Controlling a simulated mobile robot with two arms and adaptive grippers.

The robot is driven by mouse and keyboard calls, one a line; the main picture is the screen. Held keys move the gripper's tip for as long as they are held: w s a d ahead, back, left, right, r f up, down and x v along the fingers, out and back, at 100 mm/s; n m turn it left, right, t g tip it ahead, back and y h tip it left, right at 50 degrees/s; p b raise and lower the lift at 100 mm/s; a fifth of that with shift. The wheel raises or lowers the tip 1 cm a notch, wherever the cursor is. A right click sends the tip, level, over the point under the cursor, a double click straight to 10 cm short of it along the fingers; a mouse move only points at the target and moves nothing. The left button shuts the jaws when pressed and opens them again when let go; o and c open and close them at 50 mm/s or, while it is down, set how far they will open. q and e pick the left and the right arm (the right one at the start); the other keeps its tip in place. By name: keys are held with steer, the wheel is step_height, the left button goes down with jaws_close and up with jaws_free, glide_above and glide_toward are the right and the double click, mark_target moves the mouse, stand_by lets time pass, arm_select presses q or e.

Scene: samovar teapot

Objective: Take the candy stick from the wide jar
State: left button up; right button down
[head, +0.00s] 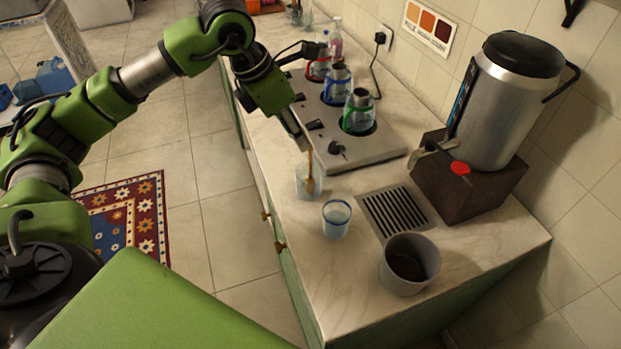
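A brown candy stick (310,178) stands nearly upright, its lower end in or behind a clear glass vessel (301,187) on the counter. That vessel may be the wide jar; its rim is hard to make out. My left gripper (303,143) points down from above, with its fingertips at the top of the stick. I see the fingers nearly edge-on, so I cannot tell whether they are closed on the stick. My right gripper is not in view.
A blue-rimmed glass (337,219) and a grey pot (409,265) with dark contents stand nearer on the counter. A drain grate (394,212), a samovar (515,105) on a dark wooden base, and a stove (350,140) with several colour-handled pots are close by.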

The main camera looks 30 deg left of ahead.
mark_target(310, 151)
arm_select(q)
steer(key=x, duration=0.2)
steer(key=p+x, duration=0.1)
steer(key=x, duration=0.1)
steer(key=p+x, duration=0.1)
steer(key=x, duration=0.1)
steer(key=shift+d+f, duration=0.25)
steer(key=shift+d, duration=0.2)
steer(key=shift+w+f, duration=0.15)
steer(key=shift+f, duration=0.2)
jaws_close()
